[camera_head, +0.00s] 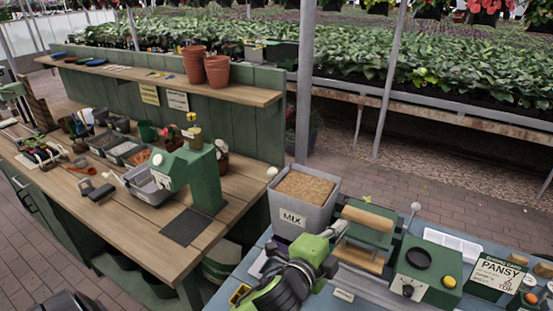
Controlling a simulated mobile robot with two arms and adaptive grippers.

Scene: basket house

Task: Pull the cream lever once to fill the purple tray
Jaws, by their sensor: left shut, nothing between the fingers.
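A pale cream ball knob (272,171) shows at the left of the grey bin marked MIX (291,216), which holds brown mix. A second pale ball knob (415,207) tops a metal rod beside the green press with a wooden roller (367,218). I cannot tell which is the cream lever. A purplish tray edge (259,262) shows left of my arm, mostly hidden, so its contents cannot be told. My left gripper (338,229) is shut and empty, in front of the bin's right side and left of the press. My right gripper is out of view.
A green dispenser (187,170) stands over a grey tray (147,187) on the wooden bench (102,218). Right of the press are a green control box (428,270), a white tray (453,241) and a PANSY sign (497,276). A post (304,80) rises behind the bin.

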